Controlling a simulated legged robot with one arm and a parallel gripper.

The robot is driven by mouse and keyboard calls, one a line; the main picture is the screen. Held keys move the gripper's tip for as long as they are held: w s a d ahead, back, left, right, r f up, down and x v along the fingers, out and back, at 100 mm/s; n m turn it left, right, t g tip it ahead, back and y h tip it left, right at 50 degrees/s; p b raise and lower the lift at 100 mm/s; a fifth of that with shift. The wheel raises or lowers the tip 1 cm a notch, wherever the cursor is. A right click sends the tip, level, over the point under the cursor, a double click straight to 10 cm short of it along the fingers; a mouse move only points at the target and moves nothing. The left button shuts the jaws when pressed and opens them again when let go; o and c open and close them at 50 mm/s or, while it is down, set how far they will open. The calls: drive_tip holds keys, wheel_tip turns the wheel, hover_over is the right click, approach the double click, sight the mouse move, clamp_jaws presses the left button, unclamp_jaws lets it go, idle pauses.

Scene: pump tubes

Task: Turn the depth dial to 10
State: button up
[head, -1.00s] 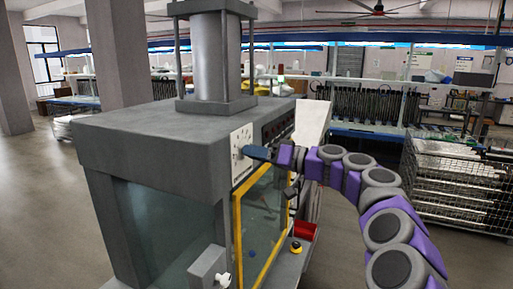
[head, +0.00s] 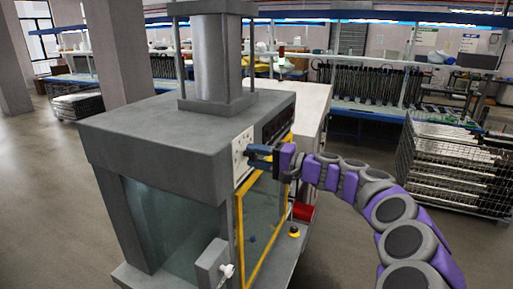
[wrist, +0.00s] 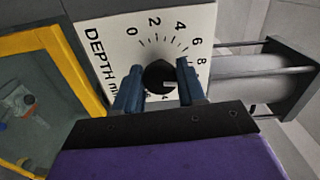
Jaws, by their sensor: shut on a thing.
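The depth dial is a black round knob (wrist: 157,74) on a white plate (wrist: 110,22) marked "DEPTH". The numbers 0, 2, 4, 6 and 8 run clockwise around it. A pale mark on the knob faces right, towards the right finger; the number it meets is hidden. My gripper (wrist: 157,66) has its two blue fingers on either side of the knob, shut on it. In the head view the white plate (head: 239,158) is on the machine's front, with my gripper (head: 250,156) against it. The knob is hidden there.
The grey machine (head: 150,125) has a yellow-framed window (head: 240,240) below the plate. A red box (head: 303,211) and a yellow-and-black button (head: 294,231) are at its lower right. A wire cage (head: 450,165) stands at the right. Floor is open at the left.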

drive_tip(key=shift+w+d+m+p, duration=0.1)
drive_tip(key=shift+m+p, duration=0.9)
drive_tip(key=shift+m, duration=0.1)
drive_tip(key=shift+f+m+p, duration=0.1)
drive_tip(key=shift+m+p, duration=0.5)
drive_tip(key=shift+m, duration=0.1)
drive_tip(key=shift+f, duration=0.1)
drive_tip(key=o, duration=0.7)
drive_tip(key=shift+c, duration=0.2)
drive_tip(key=o, duration=0.4)
drive_tip(key=shift+w, duration=0.15)
drive_tip(key=b+v, duration=0.1)
drive_tip(key=v, duration=1.6)
drive_tip(key=shift+d, duration=0.25)
